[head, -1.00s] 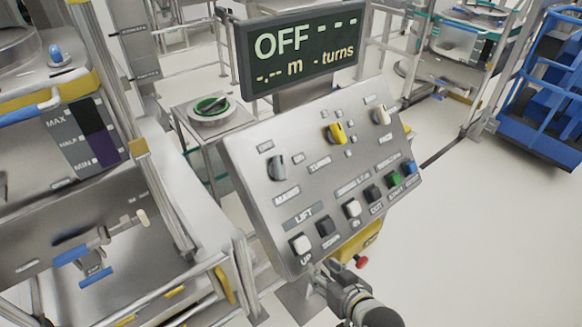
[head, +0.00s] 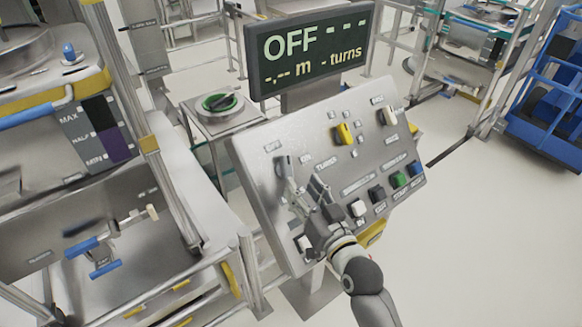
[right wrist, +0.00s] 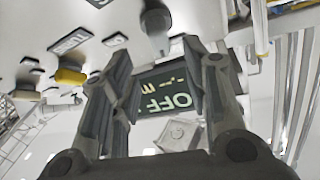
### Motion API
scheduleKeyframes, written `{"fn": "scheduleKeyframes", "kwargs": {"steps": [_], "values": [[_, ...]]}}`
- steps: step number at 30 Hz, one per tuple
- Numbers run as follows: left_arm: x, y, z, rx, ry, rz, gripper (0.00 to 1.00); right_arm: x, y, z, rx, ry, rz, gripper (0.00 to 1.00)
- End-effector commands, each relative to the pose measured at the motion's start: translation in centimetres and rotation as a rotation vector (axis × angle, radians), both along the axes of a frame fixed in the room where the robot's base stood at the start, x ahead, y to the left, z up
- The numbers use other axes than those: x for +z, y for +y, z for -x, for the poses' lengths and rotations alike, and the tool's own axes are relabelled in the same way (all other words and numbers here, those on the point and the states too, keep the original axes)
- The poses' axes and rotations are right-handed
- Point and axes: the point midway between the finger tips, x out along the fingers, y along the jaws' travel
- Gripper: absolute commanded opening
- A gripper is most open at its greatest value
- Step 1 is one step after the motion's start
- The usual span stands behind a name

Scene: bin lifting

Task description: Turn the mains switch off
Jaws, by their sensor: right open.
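The mains switch (head: 280,164) is a grey knob at the left of the sloped control panel (head: 262,142). My right gripper (head: 303,184) is open and empty in front of the panel, just below and right of the knob. In the right wrist view the open fingers (right wrist: 163,65) point toward the panel, and a grey knob (right wrist: 157,24) shows beyond the gap between them. I cannot tell whether a finger touches the knob. The display (head: 312,50) above the panel reads OFF. My left gripper is not in view.
A yellow knob (head: 344,134) and a pale knob (head: 387,116) are farther right on the panel. Buttons run along its lower edge, including a green one (head: 398,180). A metal machine (head: 200,200) stands close on the left.

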Motion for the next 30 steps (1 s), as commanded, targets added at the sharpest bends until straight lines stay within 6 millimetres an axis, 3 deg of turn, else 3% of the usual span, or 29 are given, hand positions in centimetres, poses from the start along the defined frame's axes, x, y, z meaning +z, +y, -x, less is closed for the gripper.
{"fn": "scheduleKeyframes", "kwargs": {"steps": [6,12,27,30], "values": [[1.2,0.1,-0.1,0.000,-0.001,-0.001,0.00,0.3,1.5,-3.4,0.000,0.001,0.000,0.43],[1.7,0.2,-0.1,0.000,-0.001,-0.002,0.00,0.1,2.5,-5.5,0.000,0.001,0.000,0.43],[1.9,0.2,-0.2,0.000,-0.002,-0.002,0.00,0.0,3.0,-6.5,-0.001,0.001,0.000,0.43],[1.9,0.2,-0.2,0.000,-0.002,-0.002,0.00,0.0,3.0,-6.5,-0.001,0.001,0.000,0.31]]}}
